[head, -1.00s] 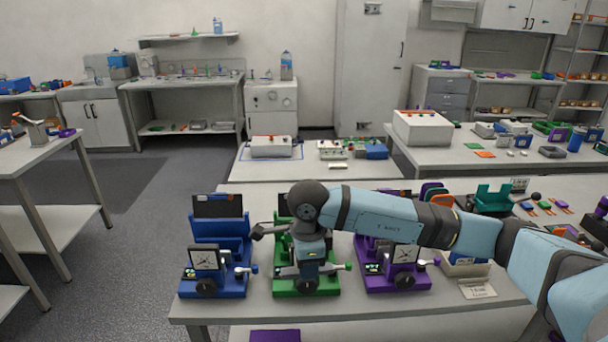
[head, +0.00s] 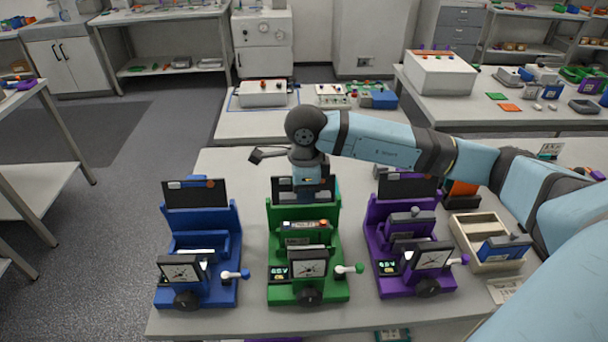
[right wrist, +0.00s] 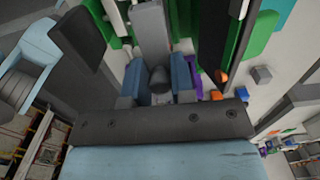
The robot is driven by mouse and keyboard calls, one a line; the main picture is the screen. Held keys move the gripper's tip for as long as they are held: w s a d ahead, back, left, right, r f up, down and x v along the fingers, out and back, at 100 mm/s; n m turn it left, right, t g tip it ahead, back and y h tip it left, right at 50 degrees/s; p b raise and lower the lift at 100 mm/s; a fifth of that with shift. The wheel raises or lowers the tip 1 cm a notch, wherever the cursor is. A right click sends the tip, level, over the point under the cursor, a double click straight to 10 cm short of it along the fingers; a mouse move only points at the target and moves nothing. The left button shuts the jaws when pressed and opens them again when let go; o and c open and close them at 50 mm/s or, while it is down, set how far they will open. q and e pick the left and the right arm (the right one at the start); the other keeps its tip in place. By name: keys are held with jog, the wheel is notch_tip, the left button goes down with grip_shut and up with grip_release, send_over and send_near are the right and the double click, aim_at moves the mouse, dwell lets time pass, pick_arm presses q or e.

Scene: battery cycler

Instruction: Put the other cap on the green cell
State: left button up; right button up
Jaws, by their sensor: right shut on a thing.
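The green station (head: 306,262) stands in the middle of the table. A green cell (head: 304,228) sits in it, with orange and pale parts along its top. My right gripper (head: 308,190) is above and behind that cell, in front of the station's dark back panel. Its fingertips are hard to make out in the head view. In the right wrist view the fingers (right wrist: 160,85) are shut on a dark grey knobbed piece (right wrist: 158,76), which may be the cap. The cell's ends cannot be made out clearly. My left gripper is not in view.
A blue station (head: 200,250) stands to the left and a purple station (head: 410,250) to the right, holding a grey-topped piece. A tray (head: 465,235) with a blue cell (head: 503,248) is farther right. The table front is narrow.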

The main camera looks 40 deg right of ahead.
jog(key=shift+s+a+f+b, duration=0.1)
jog(key=shift+f+b, duration=0.2)
jog(key=shift+f, duration=0.5)
jog(key=b, duration=0.3)
send_over(305, 225)
notch_tip(305, 225, down, 4)
jog(key=shift+f, duration=0.2)
jog(key=shift+f+b, duration=0.4)
jog(key=shift+f, duration=0.25)
jog(key=shift+f+b, duration=0.15)
jog(key=shift+b, duration=0.75)
dwell(1.1)
jog(key=shift+f+b, duration=0.4)
jog(key=shift+b, duration=0.15)
dwell(0.5)
